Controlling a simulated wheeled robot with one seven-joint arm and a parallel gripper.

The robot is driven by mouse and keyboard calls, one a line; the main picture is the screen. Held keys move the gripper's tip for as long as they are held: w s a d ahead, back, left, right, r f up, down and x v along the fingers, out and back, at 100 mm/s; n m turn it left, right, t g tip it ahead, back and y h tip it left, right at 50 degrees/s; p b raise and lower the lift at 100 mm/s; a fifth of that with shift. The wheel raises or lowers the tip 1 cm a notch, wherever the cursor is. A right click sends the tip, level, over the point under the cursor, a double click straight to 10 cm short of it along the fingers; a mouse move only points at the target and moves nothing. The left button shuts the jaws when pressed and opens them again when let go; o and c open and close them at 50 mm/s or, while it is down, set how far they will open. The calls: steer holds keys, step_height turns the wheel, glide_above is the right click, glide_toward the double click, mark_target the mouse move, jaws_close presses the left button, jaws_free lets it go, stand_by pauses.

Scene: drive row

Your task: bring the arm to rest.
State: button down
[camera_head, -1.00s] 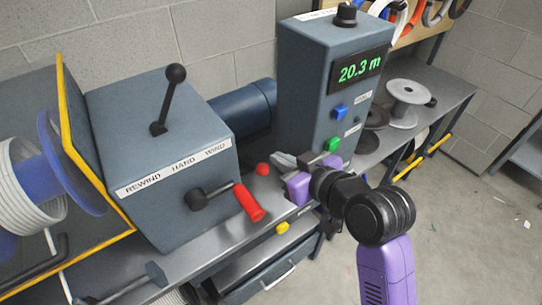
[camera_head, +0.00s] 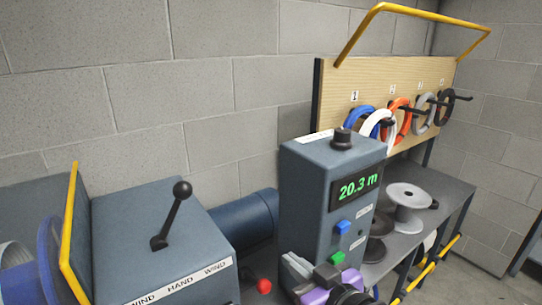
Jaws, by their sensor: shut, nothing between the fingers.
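My gripper (camera_head: 312,280) shows at the bottom of the head view, in front of the lower part of the grey control box (camera_head: 305,200). Its purple and grey parts are seen from above and its jaws are shut with nothing between them. The rest of my arm is mostly cut off by the bottom edge. The box carries a green display (camera_head: 357,190) reading 20.3 m, a blue button (camera_head: 342,227), a green button (camera_head: 337,258) and a black knob (camera_head: 342,138) on top. I cannot tell how close my gripper is to the box.
A grey machine housing (camera_head: 135,255) with a black lever (camera_head: 172,218) and yellow-edged guard (camera_head: 70,230) stands left. A red knob (camera_head: 264,286) is left of my gripper. Right are a grey spool (camera_head: 408,205) on a bench and a wooden board (camera_head: 333,95) with hanging coils.

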steer(key=s+d+f+m+t+h, duration=0.3)
steer(key=s+d+m+t+h, duration=0.3)
steer(key=s+d, duration=0.55)
steer(key=s+d+f+g, duration=0.1)
steer(key=s+f, duration=0.1)
steer(key=s, duration=0.7)
steer(key=s+d+f+g, duration=0.1)
steer(key=s+f, duration=0.1)
steer(key=s, duration=0.7)
steer(key=s+d+f+g+h, duration=0.1)
steer(key=s+f+g, duration=0.1)
steer(key=s, duration=0.7)
steer(key=shift+s+d+f, duration=0.3)
steer(key=shift+s+f, duration=0.05)
steer(key=shift+f, duration=0.25)
